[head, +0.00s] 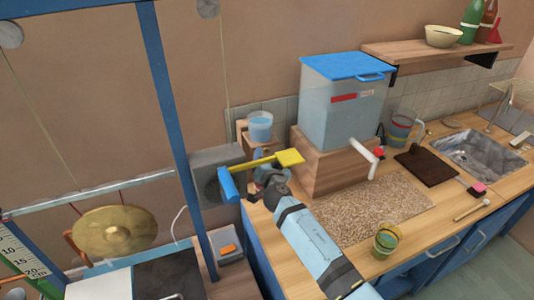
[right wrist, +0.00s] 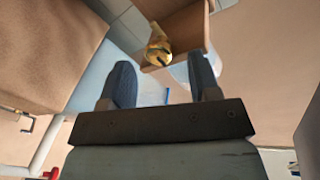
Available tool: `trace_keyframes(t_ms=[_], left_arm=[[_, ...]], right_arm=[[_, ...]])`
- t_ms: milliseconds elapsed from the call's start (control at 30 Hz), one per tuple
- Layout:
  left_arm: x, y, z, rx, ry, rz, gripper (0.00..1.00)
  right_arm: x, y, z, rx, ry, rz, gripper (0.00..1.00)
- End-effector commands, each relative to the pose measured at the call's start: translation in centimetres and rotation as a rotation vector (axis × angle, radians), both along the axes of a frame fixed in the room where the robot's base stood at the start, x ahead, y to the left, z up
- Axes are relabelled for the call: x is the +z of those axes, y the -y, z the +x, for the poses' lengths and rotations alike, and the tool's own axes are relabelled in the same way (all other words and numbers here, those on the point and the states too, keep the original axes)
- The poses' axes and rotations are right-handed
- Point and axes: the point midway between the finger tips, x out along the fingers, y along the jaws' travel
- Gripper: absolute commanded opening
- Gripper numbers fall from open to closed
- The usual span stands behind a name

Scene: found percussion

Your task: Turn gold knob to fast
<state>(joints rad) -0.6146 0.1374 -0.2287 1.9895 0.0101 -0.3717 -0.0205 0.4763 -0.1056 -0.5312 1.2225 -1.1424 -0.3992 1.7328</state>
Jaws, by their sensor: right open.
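A gold knob (right wrist: 158,47) shows in the right wrist view, on or in front of a wooden block (right wrist: 178,35). My right gripper (right wrist: 161,72) is open, with one finger on each side of the view. The knob lies just beyond the fingertips, about midway between them, and nothing is held. In the head view my right gripper (head: 266,178) is by the counter's left end, near a yellow paddle. I cannot make out the knob or its markings in the head view. My left gripper is not in view.
The yellow paddle (head: 290,157) and blue cylinder (head: 228,184) are close to my right gripper. A clear tank with a blue lid (head: 350,66) stands on a wooden block. A glass of blue water (head: 260,120) is behind. A gong (head: 115,230) hangs left.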

Motion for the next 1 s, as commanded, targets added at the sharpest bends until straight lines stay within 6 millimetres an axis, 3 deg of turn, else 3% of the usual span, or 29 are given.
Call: trace_keyframes(t_ms=[167,467,700,1000], left_arm=[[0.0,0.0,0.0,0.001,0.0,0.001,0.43],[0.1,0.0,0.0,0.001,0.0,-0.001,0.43],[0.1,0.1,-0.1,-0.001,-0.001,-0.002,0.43],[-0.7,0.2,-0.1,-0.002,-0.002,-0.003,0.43]], right_arm=[[0.0,-0.2,1.5,0.0,0.0,-0.001,0.56],[0.0,-0.3,1.7,0.0,0.0,0.001,0.56],[0.0,-0.2,1.7,-0.001,-0.001,0.001,0.07],[-0.3,-0.2,1.7,0.0,0.009,-0.024,0.07]])
